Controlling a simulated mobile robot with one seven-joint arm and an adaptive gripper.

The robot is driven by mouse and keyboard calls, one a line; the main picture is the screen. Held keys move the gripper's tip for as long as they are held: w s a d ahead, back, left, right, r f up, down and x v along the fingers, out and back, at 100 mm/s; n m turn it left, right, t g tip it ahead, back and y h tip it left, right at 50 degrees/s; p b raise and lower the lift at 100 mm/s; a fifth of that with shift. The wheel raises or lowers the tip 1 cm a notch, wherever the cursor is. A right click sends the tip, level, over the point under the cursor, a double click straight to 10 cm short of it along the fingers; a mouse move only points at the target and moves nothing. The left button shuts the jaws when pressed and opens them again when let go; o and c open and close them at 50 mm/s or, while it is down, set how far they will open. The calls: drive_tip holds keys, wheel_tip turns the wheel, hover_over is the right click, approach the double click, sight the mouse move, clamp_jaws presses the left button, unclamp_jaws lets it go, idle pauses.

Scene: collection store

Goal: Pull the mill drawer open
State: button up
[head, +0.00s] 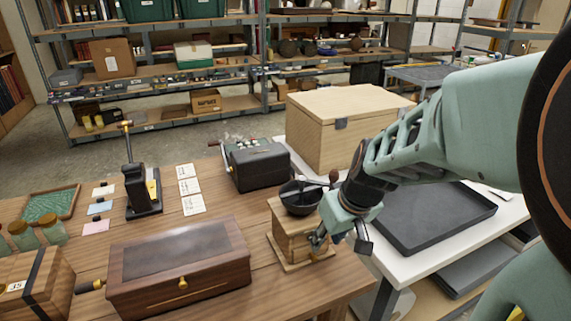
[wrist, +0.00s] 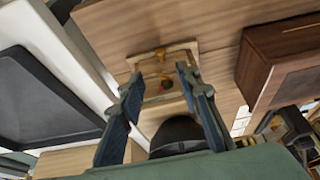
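The mill (head: 290,232) is a small wooden box on a wider base, with a black bowl (head: 300,197) and a crank on top. It stands near the right end of the wooden table. My gripper (head: 325,241) is at the mill's right-hand face and partly covers it. I see no clear contact with the knob. The drawer's edges are too small to tell whether it stands out.
A dark wooden chest (head: 180,265) lies left of the mill, and a black machine (head: 257,165) stands behind it. A white bench with a dark tray (head: 425,218) and a large pale wooden box (head: 345,125) is at the right, close beside my arm.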

sight(315, 257)
drive_tip(key=b+x, duration=0.1)
drive_tip(key=x, duration=0.9)
drive_tip(key=shift+f+b, duration=0.1)
drive_tip(key=shift+b, duration=0.25)
drive_tip(key=shift+s, duration=0.1)
clamp_jaws()
